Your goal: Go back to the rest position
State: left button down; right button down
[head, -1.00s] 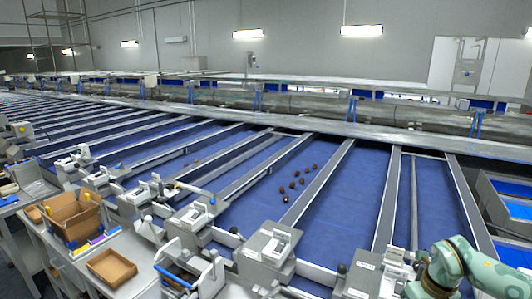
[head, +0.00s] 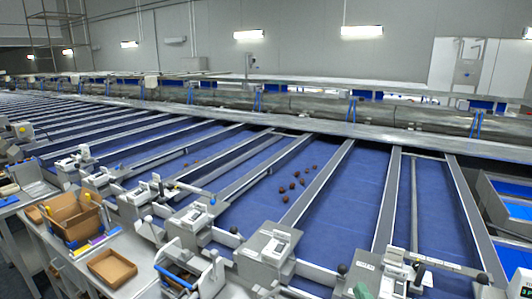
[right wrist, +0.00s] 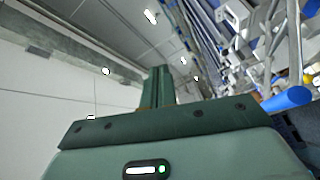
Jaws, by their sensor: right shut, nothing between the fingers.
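My right gripper shows in the right wrist view (right wrist: 160,76), where its dark green fingers are together with nothing between them. Past the fingers I see a grey wall, ceiling lamps and tilted machinery. In the head view only a small green piece of my right gripper (head: 362,290) shows at the bottom edge, in front of the machine; the rest is out of frame. My left gripper is in neither view.
A cardboard box (head: 76,216) and a shallow brown tray (head: 111,268) stand on the bench at left. Grey machine units line the front. Blue bins (head: 515,211) are at right.

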jog(key=s+d+f+m+g+h, duration=0.35)
jog(key=s+d+f+g, duration=0.2)
jog(key=s, duration=0.25)
jog(key=s+d+f+m+g+h, duration=0.2)
jog(key=s+d+f+m+g, duration=0.25)
jog(key=s+f, duration=0.3)
jog(key=s+a+f+g+y+b, duration=0.15)
jog(key=f+b, duration=0.25)
jog(key=f, duration=0.9)
jog(key=s+a+f+g+y+b, duration=0.1)
jog(key=s+f+g+b, duration=0.15)
jog(key=f, duration=1.15)
jog(key=s+a+f+g+y+b, duration=0.1)
jog(key=s+f+b, duration=0.25)
jog(key=f, duration=0.95)
jog(key=s+f+m+g+y+b, duration=0.1)
jog(key=s+f+b, duration=0.7)
jog(key=s+f, duration=1)
notch_tip(320, 180, down, 2)
jog(key=shift+s+f+m+g, duration=0.25)
jog(key=shift+m+g, duration=0.45)
jog(key=shift+m, duration=0.2)
jog(key=shift+d, duration=0.1)
